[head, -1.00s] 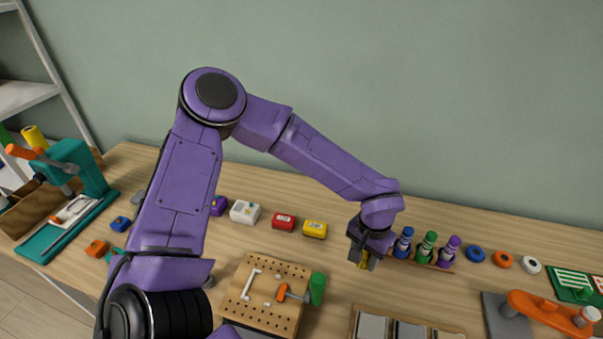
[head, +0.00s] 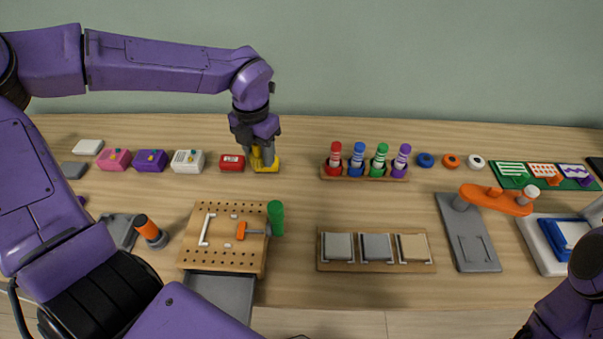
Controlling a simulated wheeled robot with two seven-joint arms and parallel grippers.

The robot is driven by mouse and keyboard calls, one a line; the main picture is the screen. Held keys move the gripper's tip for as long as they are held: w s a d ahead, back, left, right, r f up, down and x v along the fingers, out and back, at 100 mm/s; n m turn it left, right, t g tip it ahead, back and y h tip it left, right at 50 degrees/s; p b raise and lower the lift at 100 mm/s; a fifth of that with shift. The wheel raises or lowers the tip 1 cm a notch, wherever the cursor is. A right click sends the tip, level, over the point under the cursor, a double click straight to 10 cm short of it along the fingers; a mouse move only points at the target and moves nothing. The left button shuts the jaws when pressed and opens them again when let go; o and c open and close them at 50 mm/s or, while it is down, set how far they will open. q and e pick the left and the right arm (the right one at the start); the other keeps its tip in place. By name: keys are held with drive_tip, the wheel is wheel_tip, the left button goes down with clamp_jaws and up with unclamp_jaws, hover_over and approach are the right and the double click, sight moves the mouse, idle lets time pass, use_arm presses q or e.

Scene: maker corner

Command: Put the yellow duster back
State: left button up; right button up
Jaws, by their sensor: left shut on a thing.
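My left gripper (head: 264,156) is at the right end of the row of small boxes, pointing down. It is shut on a yellow thing, the yellow duster (head: 257,153), which shows only in part between the fingers. Directly below is a yellow box-like block (head: 267,168) on the table, beside the red box (head: 231,163). The fingers hide much of this block, and I cannot tell whether the duster touches it. My right gripper is out of view; only part of my right arm shows at the lower right.
A rack (head: 329,177) of several coloured bottles stands to the right of the left gripper. A pegboard (head: 188,246) with tools and a green cylinder (head: 275,217) are in front. A wooden tray (head: 326,264) holds three pads. The table between the gripper and the bottle rack is clear.

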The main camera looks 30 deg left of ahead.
use_arm(q)
drive_tip(key=n, duration=0.4)
drive_tip(key=shift+s+a, duration=0.35)
drive_tip(key=shift+a, duration=0.05)
drive_tip(key=shift+n, duration=0.5)
drive_tip(key=w+d+f+p, duration=0.1)
drive_tip(key=w+d+f, duration=0.35)
drive_tip(key=w, duration=0.45)
hover_over(302, 169)
wheel_tip(302, 169, down, 6)
drive_tip(key=shift+r+p, duration=0.2)
drive_tip(key=shift+p, duration=0.25)
wheel_tip(302, 169, down, 2)
drive_tip(key=shift+f, duration=0.25)
drive_tip(key=shift+s+f, duration=0.1)
drive_tip(key=shift+f, duration=0.15)
drive_tip(key=o, duration=0.9)
drive_tip(key=shift+o, duration=0.2)
